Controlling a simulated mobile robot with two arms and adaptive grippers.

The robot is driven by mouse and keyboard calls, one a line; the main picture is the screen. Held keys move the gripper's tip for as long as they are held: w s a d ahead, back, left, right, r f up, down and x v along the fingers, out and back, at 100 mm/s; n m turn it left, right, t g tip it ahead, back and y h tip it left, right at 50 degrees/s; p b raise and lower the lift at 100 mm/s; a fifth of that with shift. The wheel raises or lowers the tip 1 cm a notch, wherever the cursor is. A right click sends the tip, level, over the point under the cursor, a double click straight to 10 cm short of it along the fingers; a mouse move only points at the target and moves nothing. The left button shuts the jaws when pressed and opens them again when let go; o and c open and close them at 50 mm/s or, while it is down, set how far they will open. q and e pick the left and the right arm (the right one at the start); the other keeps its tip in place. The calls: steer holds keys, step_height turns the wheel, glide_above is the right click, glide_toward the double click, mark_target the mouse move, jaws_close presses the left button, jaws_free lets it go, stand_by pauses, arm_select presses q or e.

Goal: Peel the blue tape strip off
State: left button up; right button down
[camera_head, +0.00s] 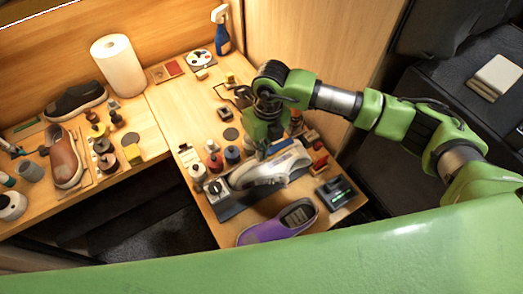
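A white-grey sneaker (265,171) sits on a dark stand (232,207) on the right wooden bench. A small bluish patch (279,147) shows at the top of the sneaker, under my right gripper; it may be the blue tape strip, but it is too small to be sure. My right gripper (263,150) points down just above or at the sneaker's upper side. Its fingers are small and partly hidden by its own body, so I cannot tell whether they are open or touch the sneaker. My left gripper is not in view.
A purple shoe (270,229) lies near the bench's front edge, beside a dark device (336,192) with a green light. Several bottles crowd left of the sneaker. A paper towel roll (119,66), brown shoe (66,160) and dark shoe (76,101) stand on the left bench.

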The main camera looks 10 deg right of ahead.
steer(key=shift+r+p, duration=0.95)
steer(key=shift+r, duration=1.05)
